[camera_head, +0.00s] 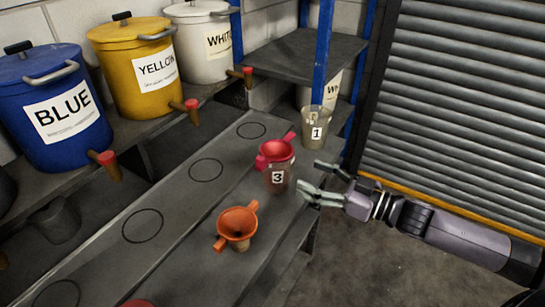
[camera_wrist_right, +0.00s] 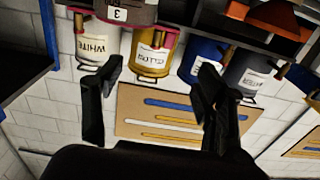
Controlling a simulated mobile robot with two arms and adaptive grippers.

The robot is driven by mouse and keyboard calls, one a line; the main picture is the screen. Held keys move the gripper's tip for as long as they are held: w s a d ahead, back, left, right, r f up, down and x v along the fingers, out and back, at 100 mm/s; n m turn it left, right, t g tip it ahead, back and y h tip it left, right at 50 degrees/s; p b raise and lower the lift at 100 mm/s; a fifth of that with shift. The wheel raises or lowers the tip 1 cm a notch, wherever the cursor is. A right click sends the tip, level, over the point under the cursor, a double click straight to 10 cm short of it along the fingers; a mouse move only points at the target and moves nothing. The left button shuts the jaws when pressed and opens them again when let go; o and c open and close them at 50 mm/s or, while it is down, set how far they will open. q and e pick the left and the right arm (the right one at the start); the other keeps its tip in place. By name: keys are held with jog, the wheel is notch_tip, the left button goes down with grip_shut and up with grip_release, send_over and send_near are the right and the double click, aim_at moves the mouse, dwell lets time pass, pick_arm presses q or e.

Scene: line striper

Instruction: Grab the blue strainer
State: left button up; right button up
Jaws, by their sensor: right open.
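No blue strainer can be made out in either view. A red strainer (camera_head: 275,152) sits on top of a clear cup marked 3 (camera_head: 277,180) on the grey bench. An orange strainer (camera_head: 237,223) sits nearer, on a small cup mostly hidden under it. My right gripper (camera_head: 308,177) reaches in from the right and is open and empty, just right of the cup marked 3 and apart from it. In the right wrist view its two black fingers (camera_wrist_right: 160,68) are spread with nothing between them. My left gripper is out of view.
A blue bucket (camera_head: 50,112), a yellow bucket (camera_head: 138,68) and a white bucket (camera_head: 203,42), each with a tap, stand on the back shelf. A cup marked 1 (camera_head: 316,128) stands at the bench's far end. A blue shelf post (camera_head: 322,55) rises behind. A roller shutter (camera_head: 460,110) stands right.

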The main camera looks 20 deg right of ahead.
aim_at(263, 158)
jog(key=p+x, duration=0.4)
jog(key=x, duration=0.9)
jog(key=shift+a+r, duration=0.15)
jog(key=shift+w+a, duration=0.3)
jog(key=shift+w, duration=0.05)
jog(key=shift+s, duration=0.1)
jog(key=shift+c, duration=0.5)
grip_shut()
